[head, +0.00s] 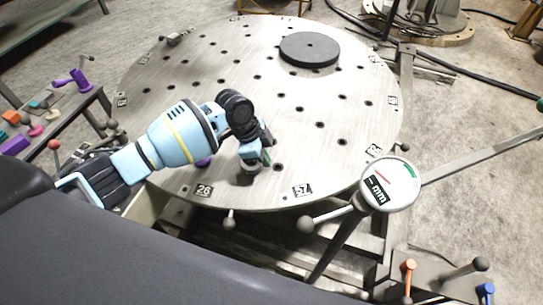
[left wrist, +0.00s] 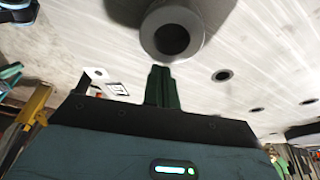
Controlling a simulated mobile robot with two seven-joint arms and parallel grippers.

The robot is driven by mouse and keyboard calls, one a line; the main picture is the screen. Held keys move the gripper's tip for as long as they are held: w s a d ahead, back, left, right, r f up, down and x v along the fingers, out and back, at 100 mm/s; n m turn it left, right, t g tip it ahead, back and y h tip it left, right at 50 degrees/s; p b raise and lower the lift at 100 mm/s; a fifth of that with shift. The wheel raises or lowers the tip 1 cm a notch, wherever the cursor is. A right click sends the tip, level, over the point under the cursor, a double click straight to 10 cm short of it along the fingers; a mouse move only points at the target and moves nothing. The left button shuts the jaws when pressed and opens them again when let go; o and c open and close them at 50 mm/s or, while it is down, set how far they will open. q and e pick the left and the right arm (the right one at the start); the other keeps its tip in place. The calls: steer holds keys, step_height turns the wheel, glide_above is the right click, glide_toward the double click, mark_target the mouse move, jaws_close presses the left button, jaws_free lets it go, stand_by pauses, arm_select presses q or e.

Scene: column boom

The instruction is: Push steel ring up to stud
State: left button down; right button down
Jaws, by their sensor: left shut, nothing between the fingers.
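A steel ring (left wrist: 148,36), a thick grey collar with a dark round hole, is on the round steel table (left wrist: 230,45) just beyond my fingertips in the left wrist view. In the head view a grey round piece (head: 250,171), which looks like this ring, shows low beside my gripper near the table's front edge. My left gripper (head: 266,158) points down close to the tabletop, its green fingers shut and empty. The fingers (left wrist: 162,86) end just short of the ring in the left wrist view; I cannot tell whether they touch. I cannot make out the stud. My right gripper is not in view.
A dark disc (head: 309,49) lies at the table's back right. A round dial gauge (head: 390,184) stands at the front right edge. A purple piece (head: 203,161) shows partly behind my left arm. A side bench (head: 60,125) with coloured parts stands left. The table's middle is clear.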

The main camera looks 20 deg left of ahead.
arm_select(q)
steer(key=shift+a, duration=0.1)
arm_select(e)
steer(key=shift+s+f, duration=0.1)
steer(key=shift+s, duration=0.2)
